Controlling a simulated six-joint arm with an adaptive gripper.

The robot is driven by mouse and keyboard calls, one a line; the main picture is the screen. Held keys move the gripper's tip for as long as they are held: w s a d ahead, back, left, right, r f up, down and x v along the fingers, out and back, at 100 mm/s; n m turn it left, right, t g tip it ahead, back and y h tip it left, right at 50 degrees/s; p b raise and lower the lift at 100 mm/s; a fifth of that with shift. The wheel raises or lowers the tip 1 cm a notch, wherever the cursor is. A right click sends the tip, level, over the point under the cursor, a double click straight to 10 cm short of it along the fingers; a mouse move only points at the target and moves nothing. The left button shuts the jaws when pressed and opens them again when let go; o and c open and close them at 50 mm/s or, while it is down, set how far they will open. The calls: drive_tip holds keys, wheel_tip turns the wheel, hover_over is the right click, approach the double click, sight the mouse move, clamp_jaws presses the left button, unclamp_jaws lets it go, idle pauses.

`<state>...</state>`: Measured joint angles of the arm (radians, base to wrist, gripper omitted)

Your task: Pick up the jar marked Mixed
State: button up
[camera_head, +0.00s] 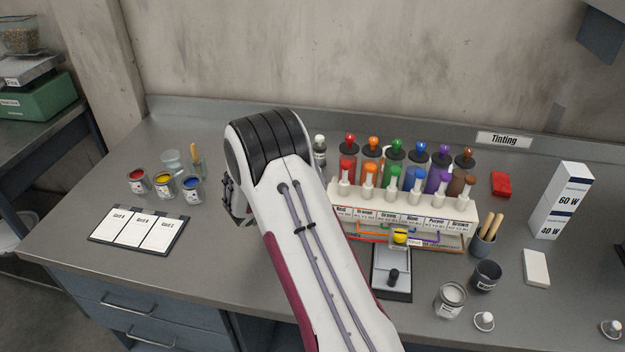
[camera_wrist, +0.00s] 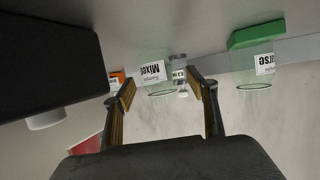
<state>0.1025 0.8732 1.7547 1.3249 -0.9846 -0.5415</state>
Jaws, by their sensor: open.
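The jar marked Mixed (camera_wrist: 153,72) shows upside down in the wrist view, a clear, greenish glass jar with a white label. My gripper (camera_wrist: 164,91) is open, and the jar appears between its two fingertips, beyond them and nearer the left finger. I see no contact between fingers and jar. In the head view I cannot make out this jar; my arm covers part of the bench there. My gripper is mostly hidden behind my arm in that view.
In the head view, a tinting rack (camera_head: 400,212) is right of my arm, paint cans (camera_head: 164,187) left.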

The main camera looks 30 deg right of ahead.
drive_tip(key=shift+x, duration=1.85)
drive_tip(key=shift+s+f, duration=0.1)
drive_tip(key=shift+s, duration=0.05)
drive_tip(key=shift+c, duration=0.3)
drive_tip(key=c, duration=1)
